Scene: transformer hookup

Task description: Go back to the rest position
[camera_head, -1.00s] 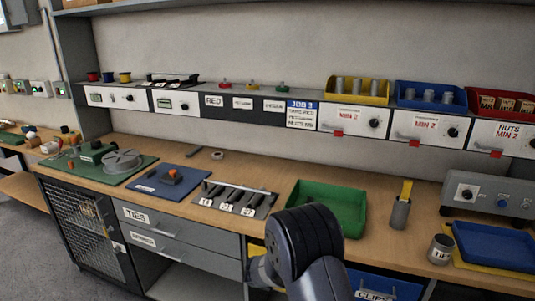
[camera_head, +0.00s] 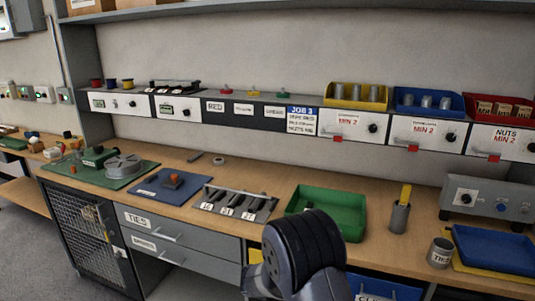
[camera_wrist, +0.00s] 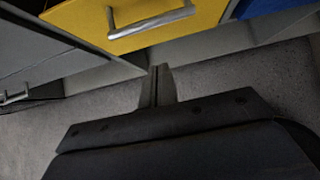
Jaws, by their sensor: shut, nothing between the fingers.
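My gripper (camera_wrist: 157,85) shows in the wrist view with its fingers together and nothing between them. It points toward the grey floor, below and in front of a yellow drawer (camera_wrist: 165,18) with a metal handle. In the head view my dark, rounded arm link stands at the bottom centre, in front of the bench edge. The gripper itself cannot be made out there.
The wooden bench (camera_head: 405,252) holds a green tray (camera_head: 340,205), a blue mat (camera_head: 150,190), a tool holder (camera_head: 236,203), a grey cup (camera_head: 399,215) and a blue tray (camera_head: 492,250). Grey drawers (camera_head: 185,245) lie below. Grey floor (camera_wrist: 85,125) is open in front.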

